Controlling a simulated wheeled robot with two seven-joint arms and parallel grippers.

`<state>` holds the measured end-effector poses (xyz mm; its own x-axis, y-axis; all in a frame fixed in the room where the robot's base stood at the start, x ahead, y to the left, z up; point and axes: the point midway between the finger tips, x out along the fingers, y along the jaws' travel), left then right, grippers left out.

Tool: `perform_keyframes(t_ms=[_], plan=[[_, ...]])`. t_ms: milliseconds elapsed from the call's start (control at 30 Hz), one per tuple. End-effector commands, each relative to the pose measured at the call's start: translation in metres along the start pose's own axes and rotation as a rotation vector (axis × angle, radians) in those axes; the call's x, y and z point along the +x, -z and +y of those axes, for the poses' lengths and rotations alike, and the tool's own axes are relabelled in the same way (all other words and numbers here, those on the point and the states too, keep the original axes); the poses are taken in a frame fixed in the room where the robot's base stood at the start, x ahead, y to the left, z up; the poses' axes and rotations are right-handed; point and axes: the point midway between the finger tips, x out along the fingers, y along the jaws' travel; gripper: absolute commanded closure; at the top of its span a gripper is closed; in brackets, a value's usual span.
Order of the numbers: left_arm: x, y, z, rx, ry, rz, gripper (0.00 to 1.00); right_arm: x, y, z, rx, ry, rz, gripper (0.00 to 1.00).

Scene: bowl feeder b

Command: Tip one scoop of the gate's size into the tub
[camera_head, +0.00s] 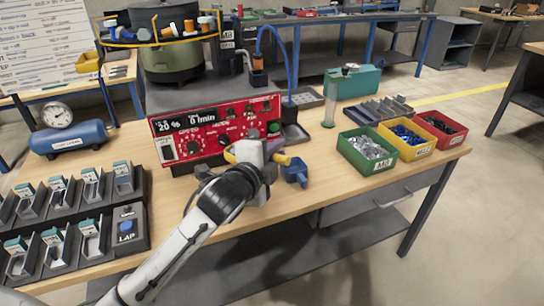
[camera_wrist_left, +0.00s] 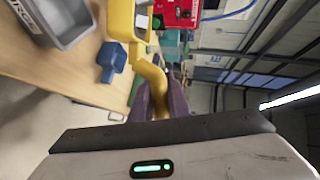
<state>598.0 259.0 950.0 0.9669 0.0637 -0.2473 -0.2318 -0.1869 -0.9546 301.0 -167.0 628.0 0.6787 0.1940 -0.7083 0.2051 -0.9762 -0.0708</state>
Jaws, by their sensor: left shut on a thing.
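My left gripper (camera_head: 272,153) is shut on the handle of a yellow scoop (camera_head: 279,159), in front of the red feeder panel. In the left wrist view the handle runs between the dark fingers (camera_wrist_left: 156,98) up to the scoop's yellow body (camera_wrist_left: 120,18). I cannot see what the scoop holds. A blue scoop (camera_head: 295,172) rests on the table just right of the gripper; it also shows in the left wrist view (camera_wrist_left: 112,62). The green tub (camera_head: 383,166), yellow tub (camera_head: 421,151) and red tub (camera_head: 457,139) hold small parts. The sign (camera_head: 227,40) appears to read M8.
The feeder bowl (camera_head: 173,62), with bolts on its yellow rim track, stands on the control box (camera_head: 212,128). A clear cylinder (camera_head: 329,105) and grey tray (camera_head: 378,110) stand behind the tubs. A blue tank (camera_head: 70,138) and sample rack (camera_head: 80,255) are left. The front table strip is clear.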

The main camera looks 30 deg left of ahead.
Motion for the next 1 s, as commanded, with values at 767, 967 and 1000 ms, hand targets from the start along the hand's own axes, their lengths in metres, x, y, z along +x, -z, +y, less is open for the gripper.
perform_keyframes(t_ms=[767, 967, 1000], plan=[[0.015, -0.049, -0.019, -0.583, -0.178, 0.112, 1.00, 0.009, -0.008, -0.005, -0.003, 0.010, 0.003, 0.00], [0.018, -0.065, -0.031, -0.786, -0.244, 0.154, 1.00, 0.008, -0.008, -0.007, -0.003, 0.012, 0.001, 0.00], [0.018, -0.068, -0.033, -0.822, -0.257, 0.161, 1.00, 0.007, -0.007, -0.007, -0.003, 0.012, 0.001, 0.00]])
